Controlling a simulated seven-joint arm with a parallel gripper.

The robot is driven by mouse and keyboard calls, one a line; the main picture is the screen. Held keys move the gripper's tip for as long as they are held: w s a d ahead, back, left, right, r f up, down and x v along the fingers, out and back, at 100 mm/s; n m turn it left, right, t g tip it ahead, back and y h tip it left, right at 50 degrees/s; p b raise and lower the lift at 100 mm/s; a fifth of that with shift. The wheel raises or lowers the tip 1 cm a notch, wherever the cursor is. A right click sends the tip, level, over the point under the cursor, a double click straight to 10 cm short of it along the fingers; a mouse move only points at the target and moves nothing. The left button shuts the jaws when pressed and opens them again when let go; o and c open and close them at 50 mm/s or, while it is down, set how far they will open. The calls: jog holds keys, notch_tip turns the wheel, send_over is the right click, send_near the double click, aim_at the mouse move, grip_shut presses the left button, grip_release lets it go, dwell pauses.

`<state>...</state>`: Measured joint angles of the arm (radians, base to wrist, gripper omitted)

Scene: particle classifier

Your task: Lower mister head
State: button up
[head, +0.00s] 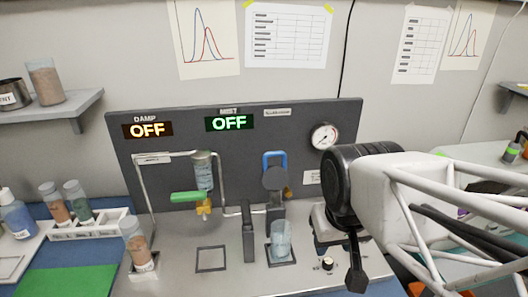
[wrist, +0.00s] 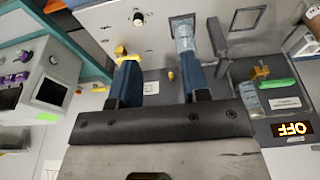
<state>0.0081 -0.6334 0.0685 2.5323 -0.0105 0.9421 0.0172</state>
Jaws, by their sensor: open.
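A dark rounded head (head: 275,179) with a blue loop handle (head: 275,157) stands on a dark post in the head view. It looks like the mister head and is raised above a clear beaker (head: 281,240), which also shows in the wrist view (wrist: 183,30). My gripper (wrist: 158,72) is open, with two blue-and-black fingers apart and no object clearly held. In the head view my gripper (head: 328,240) is right of the beaker, largely hidden by my arm. The mist display (head: 230,123) reads OFF.
A vertical dark bar (head: 249,232) stands left of the beaker. Farther left are a clear bottle (head: 203,170), a green lever (head: 188,197) and a vial (head: 136,242). A gauge (head: 324,136) is on the back panel (head: 180,150). A knob (head: 327,262) sits near my gripper.

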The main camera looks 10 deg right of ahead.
jog(key=shift+r, duration=0.1)
jog(key=c, duration=0.5)
jog(key=shift+w+r, duration=0.15)
jog(key=shift+w, duration=0.15)
jog(key=shift+c, duration=1.1)
jog(key=w+r+m, duration=0.1)
jog(key=w+r, duration=0.1)
jog(key=w, duration=0.1)
jog(key=w+r+m+g, duration=0.1)
jog(key=w+m, duration=0.1)
jog(key=w, duration=0.2)
jog(key=w+a+r+m, duration=0.1)
jog(key=w+r, duration=0.1)
jog(key=w, duration=0.1)
jog(key=shift+w+r+m+g, duration=0.15)
jog(key=shift+r+m+g, duration=0.15)
jog(key=shift+m, duration=0.1)
grip_shut()
jog(key=w+a+r+m+g, duration=0.2)
jog(key=w+m, duration=0.4)
jog(key=w, duration=0.8)
jog(key=w+a+r+m+g, duration=0.2)
jog(key=w+m, duration=0.4)
jog(key=w, duration=0.8)
jog(key=shift+a, duration=0.9)
jog(key=shift+w+r, duration=0.1)
